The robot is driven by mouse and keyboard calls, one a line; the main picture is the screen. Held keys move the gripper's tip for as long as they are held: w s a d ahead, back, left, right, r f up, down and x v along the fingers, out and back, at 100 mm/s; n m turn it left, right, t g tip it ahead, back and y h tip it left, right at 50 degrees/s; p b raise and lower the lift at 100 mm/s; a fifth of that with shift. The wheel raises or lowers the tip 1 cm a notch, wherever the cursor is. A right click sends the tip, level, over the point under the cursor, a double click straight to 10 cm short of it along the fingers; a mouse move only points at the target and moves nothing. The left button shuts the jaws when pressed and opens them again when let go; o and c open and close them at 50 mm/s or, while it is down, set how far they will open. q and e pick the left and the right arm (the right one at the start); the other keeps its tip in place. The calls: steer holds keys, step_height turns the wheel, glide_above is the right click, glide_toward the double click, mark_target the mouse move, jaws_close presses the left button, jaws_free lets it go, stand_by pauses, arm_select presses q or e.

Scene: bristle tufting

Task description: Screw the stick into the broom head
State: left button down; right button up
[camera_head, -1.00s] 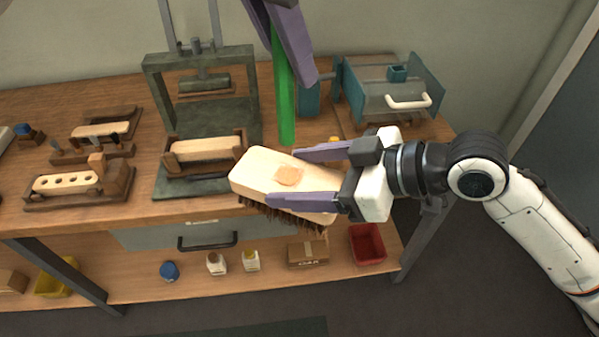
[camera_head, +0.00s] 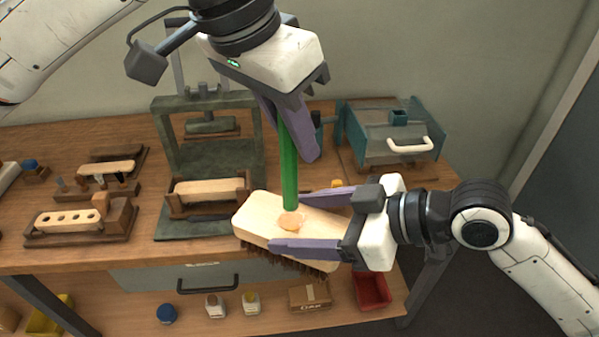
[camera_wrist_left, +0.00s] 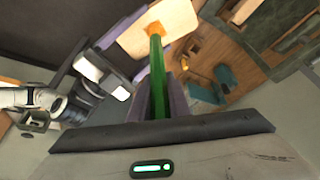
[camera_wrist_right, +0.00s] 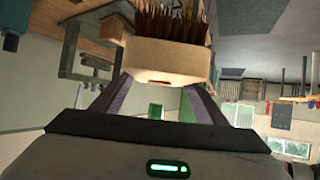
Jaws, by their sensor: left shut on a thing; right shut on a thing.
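The green stick (camera_head: 288,170) hangs nearly upright, and my left gripper (camera_head: 299,128) is shut on its upper part. The stick's lower end meets the round orange-tan boss (camera_head: 291,222) on top of the broom head (camera_head: 258,214); I cannot tell how deep it sits. The broom head is pale wood with dark bristles pointing down. My right gripper (camera_head: 304,222) is shut on it from the right side. In the left wrist view the stick (camera_wrist_left: 157,80) runs to the orange boss (camera_wrist_left: 155,29). In the right wrist view the broom head (camera_wrist_right: 165,62) sits between the fingers.
A dark green press (camera_head: 160,135) stands behind on the wooden workbench (camera_head: 75,255), with a wooden block in a fixture (camera_head: 208,190). A teal machine with a white handle (camera_head: 410,146) stands at the back right. A red bin (camera_head: 371,291) is on the lower shelf.

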arm_select(q)
steer(key=shift+f, duration=0.1)
arm_select(e)
steer(key=shift+r, duration=0.1)
arm_select(q)
steer(key=shift+f, duration=0.8)
steer(key=shift+f, duration=0.55)
